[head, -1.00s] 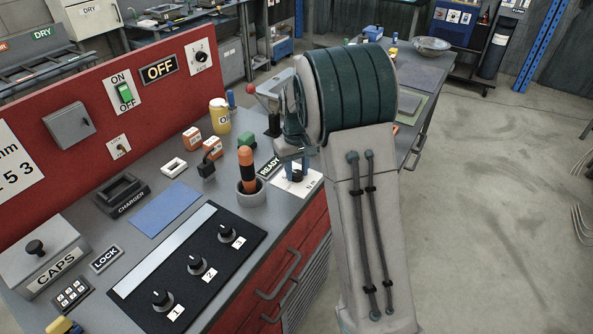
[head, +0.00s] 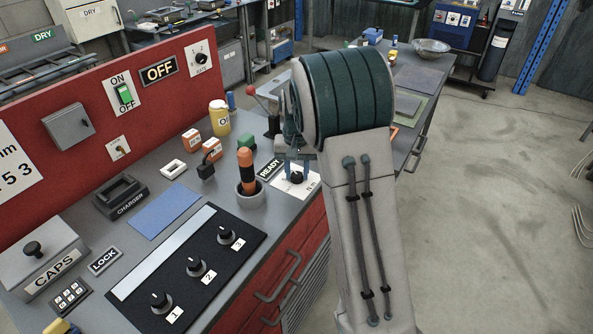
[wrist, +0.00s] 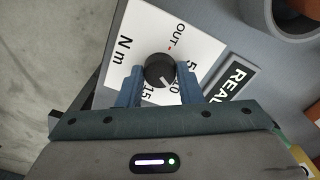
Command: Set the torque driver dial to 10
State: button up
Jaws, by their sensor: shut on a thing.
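The torque driver dial is a round black knob (wrist: 160,71) on a white plate (wrist: 125,67) marked "N m", "OUT", 5, 10 and 15. My gripper (wrist: 158,85) has its blue fingers on either side of the knob and is shut on it. A light mark on the knob seems to point down right, toward the 10 side; its exact reading is hard to tell. The fingers partly cover the numbers. In the head view the dial plate (head: 311,184) lies at the bench's right edge, below my gripper (head: 297,168), with my arm partly in front.
A READY sign (head: 268,168) lies beside the plate. The orange-handled driver (head: 246,172) stands in a grey holder (head: 250,200) close left of it. A black panel (head: 225,262) with three knobs is nearer.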

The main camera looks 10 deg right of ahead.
aim_at(298, 176)
jog(key=shift+r, duration=0.1)
jog(key=o, duration=1)
jog(key=shift+c, duration=0.2)
notch_tip(298, 176, up, 14)
jog(key=b, duration=0.1)
jog(key=s+f+n+t, duration=0.1)
jog(key=s+f, duration=0.1)
jog(key=s, duration=1.2)
jog(key=s+f+n+t, duration=0.2)
jog(key=s, duration=1.2)
jog(key=shift+s+f, duration=0.3)
jog(key=shift+f, duration=0.1)
